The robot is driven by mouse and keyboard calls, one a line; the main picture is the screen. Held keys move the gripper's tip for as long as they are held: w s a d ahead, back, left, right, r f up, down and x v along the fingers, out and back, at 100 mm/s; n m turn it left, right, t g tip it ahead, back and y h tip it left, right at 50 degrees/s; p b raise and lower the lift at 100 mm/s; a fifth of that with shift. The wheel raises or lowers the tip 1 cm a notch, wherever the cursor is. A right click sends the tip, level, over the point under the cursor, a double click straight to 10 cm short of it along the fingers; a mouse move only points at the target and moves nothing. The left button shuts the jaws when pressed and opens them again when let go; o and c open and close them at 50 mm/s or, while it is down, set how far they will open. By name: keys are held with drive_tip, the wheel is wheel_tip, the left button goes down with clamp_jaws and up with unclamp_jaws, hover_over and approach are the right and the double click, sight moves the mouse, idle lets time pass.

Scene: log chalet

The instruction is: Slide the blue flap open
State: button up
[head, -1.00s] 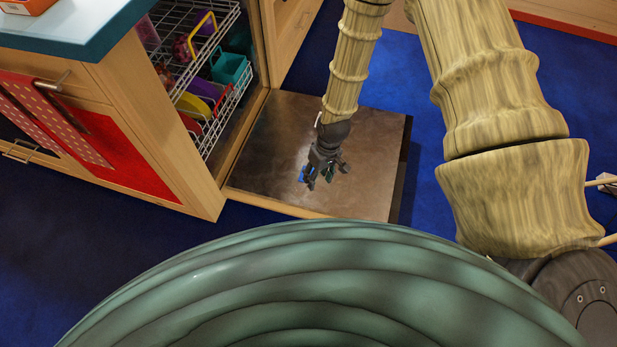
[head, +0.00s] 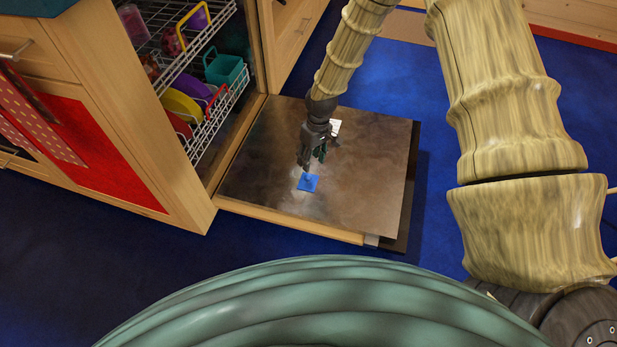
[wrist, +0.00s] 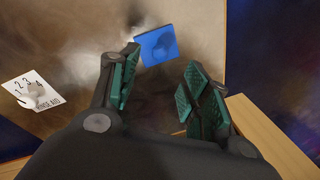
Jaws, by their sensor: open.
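The blue flap (head: 308,182) is a small square on the inner face of the lowered dishwasher door (head: 365,180). It has a rounded raised part in its middle. My gripper (head: 312,162) is just above and behind it in the head view, its open fingers empty. In the wrist view the flap (wrist: 157,43) lies beyond the open fingertips (wrist: 160,72), nearer the left finger, whose tip overlaps its lower left corner in the picture. I cannot tell whether they touch. The flap looks closed over whatever lies below it.
A white dial marked "RINSE AID" (wrist: 18,84) with numbers is on the door, left of my gripper in the wrist view. Wire racks with colourful dishes (head: 207,72) stand inside the dishwasher. A wooden cabinet (head: 165,165) is at the left. Blue floor surrounds the door.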

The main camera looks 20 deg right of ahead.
sight(309, 175)
drive_tip(key=f+b, duration=0.1)
drive_tip(key=f, duration=0.2)
drive_tip(key=f+b, duration=0.1)
drive_tip(key=f, duration=0.1)
drive_tip(key=a+f+b, duration=0.1)
drive_tip(key=f, duration=0.2)
drive_tip(key=shift+s+a+f, duration=0.1)
drive_tip(key=shift+s+f, duration=0.1)
drive_tip(key=shift+f, duration=0.15)
drive_tip(key=shift+c, duration=0.4)
clamp_jaws()
